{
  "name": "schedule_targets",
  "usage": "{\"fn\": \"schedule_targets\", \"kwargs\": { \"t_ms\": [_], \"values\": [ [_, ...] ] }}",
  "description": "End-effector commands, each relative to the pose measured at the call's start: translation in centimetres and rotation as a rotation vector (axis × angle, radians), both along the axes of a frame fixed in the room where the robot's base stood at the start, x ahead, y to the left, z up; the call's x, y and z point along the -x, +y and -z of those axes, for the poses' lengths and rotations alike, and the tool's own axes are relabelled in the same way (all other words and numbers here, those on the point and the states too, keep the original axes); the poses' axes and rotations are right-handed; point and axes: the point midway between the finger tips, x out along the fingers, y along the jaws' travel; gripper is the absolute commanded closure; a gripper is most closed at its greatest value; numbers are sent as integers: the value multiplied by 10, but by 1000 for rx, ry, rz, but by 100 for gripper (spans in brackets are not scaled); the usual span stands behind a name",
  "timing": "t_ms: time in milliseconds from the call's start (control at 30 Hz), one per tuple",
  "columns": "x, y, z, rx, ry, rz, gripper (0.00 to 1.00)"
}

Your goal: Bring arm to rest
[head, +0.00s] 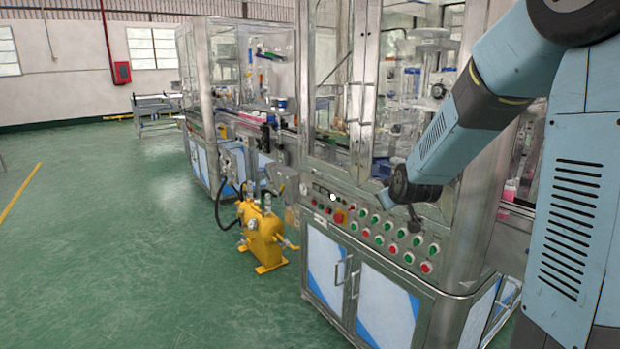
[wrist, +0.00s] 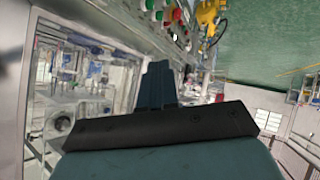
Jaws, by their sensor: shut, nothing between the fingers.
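My arm reaches in from the right of the head view. My gripper (head: 384,199) is at its end, small and partly hidden, in front of the crimping machine's (head: 345,215) button panel. In the wrist view my gripper (wrist: 158,75) shows its blue fingers together, with nothing between them. The control panel (head: 372,232) carries green and red buttons and a red knob. Its buttons also show at the top of the wrist view (wrist: 165,12), beyond the fingertips. I cannot tell whether the gripper touches the panel.
The machine's glazed doors (head: 345,90) stand close behind my forearm. A yellow pump unit (head: 263,238) stands on the floor left of the panel. A second glazed machine (head: 215,95) is farther back. The green floor (head: 120,250) at left is clear.

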Motion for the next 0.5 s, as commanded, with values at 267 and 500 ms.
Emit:
{"fn": "schedule_targets", "kwargs": {
  "t_ms": [267,500],
  "values": [
    [74,-2,-46,-72,111,62,100],
    [145,-6,-72,-133,214,133,100]
  ]
}}
